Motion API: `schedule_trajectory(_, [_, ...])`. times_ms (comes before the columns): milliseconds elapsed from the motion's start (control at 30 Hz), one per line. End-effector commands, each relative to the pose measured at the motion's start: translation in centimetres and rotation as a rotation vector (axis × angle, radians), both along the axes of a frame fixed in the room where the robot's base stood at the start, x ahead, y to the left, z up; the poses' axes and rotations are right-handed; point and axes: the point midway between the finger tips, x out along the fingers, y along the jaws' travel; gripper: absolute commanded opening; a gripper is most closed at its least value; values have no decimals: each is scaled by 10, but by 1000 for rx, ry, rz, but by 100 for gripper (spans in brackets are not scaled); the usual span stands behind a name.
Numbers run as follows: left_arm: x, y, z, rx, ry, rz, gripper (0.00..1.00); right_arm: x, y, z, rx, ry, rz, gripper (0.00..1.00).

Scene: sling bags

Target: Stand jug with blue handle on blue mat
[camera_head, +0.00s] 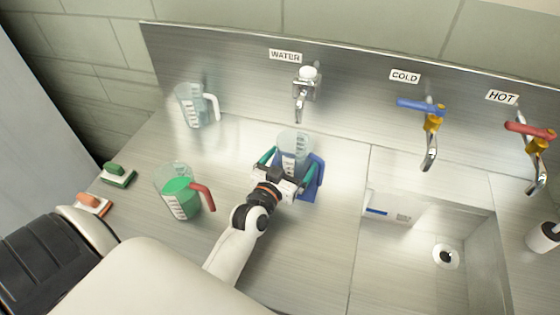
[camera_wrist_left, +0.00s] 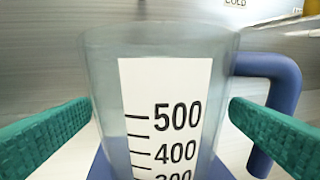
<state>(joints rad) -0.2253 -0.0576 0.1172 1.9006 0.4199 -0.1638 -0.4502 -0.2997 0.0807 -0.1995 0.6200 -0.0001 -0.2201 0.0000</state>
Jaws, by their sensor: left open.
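The clear jug with the blue handle (camera_head: 294,145) stands upright on the blue mat (camera_head: 313,180), below the water tap. In the left wrist view the jug (camera_wrist_left: 165,95) fills the middle, with its white scale facing me and its blue handle (camera_wrist_left: 275,85) on the right. My left gripper (camera_head: 291,161) is open, with its green fingers on either side of the jug. In the wrist view a gap shows between the right finger and the jug wall; the left finger's tip is close to the wall. The mat is partly hidden by the jug and gripper. My right gripper is not in view.
A jug with a red handle (camera_head: 182,194) holding green liquid stands to the left. A jug with a white handle (camera_head: 194,105) stands near the back wall. The water tap (camera_head: 304,90) hangs behind the mat. A sink (camera_head: 430,220) lies to the right. Two brushes (camera_head: 118,174) lie far left.

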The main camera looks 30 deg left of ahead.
Motion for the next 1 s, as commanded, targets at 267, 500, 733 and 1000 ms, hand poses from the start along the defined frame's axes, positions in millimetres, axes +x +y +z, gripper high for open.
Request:
schedule_trajectory(267, [-58,-4,-1,1,5,-1,100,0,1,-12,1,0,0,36])
schedule_trajectory(500, [-98,-6,2,1,3,-1,100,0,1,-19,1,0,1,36])
schedule_trajectory(733, [-112,-7,5,-1,1,-1,100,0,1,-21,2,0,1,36])
schedule_trajectory(1000, [-113,-7,5,-1,0,-1,100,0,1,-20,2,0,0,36])
